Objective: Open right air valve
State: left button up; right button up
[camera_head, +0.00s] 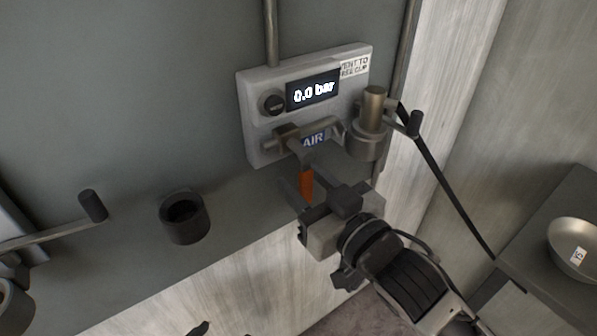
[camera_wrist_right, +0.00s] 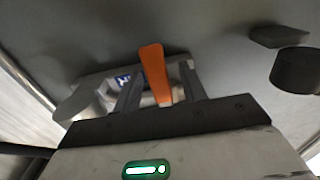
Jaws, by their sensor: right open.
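The air valve has an orange handle (camera_head: 306,186) that hangs down below a metal pipe fitting (camera_head: 287,137) on the grey control panel (camera_head: 258,150). A blue AIR label (camera_head: 313,140) sits beside the fitting. The panel's display (camera_head: 313,91) reads 0.0 bar. My right gripper (camera_head: 297,172) is open, with one finger on each side of the handle. In the right wrist view the orange handle (camera_wrist_right: 154,72) stands between the two fingers, with a gap visible on at least one side. My left gripper is not in view.
A metal cylinder fitting (camera_head: 369,135) with a dark side handle (camera_head: 414,124) and black hose stands right of the panel. A dark round cup (camera_head: 184,216) sits on the grey surface at left. A metal bowl (camera_head: 576,246) rests on a shelf at far right.

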jog(key=shift+x, duration=1.05)
grip_shut()
